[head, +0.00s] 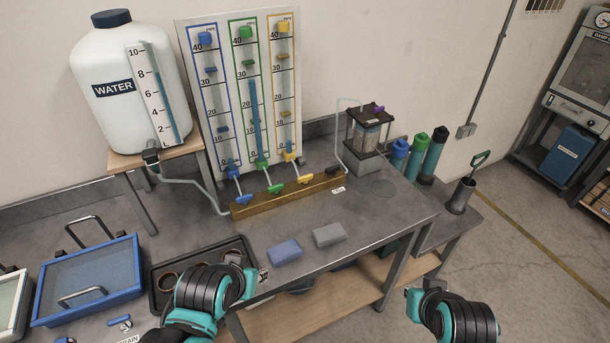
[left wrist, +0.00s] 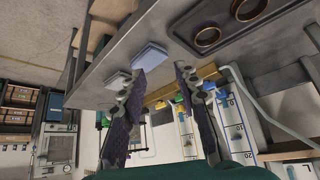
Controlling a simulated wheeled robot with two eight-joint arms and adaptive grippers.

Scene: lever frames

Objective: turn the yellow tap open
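The yellow tap (head: 304,178) is on the brass manifold (head: 285,196) at the back of the bench, below the yellow-framed gauge. The green tap (head: 274,187) and blue tap (head: 243,199) sit to its left. My left gripper (head: 256,274) is over the bench's front edge, well in front of the taps and apart from them. The left wrist view, upside down, shows its two fingers spread and empty (left wrist: 160,85), with a small yellow piece (left wrist: 160,104) beyond them. My right gripper (head: 420,294) is off the bench's right front; its fingers are hard to make out.
A blue sponge-like block (head: 285,252) and a grey one (head: 328,234) lie between my left gripper and the manifold. A dark tray with rings (head: 161,302) is at the left. A pump-like unit (head: 368,135) stands behind right. Bare bench lies right of the grey block.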

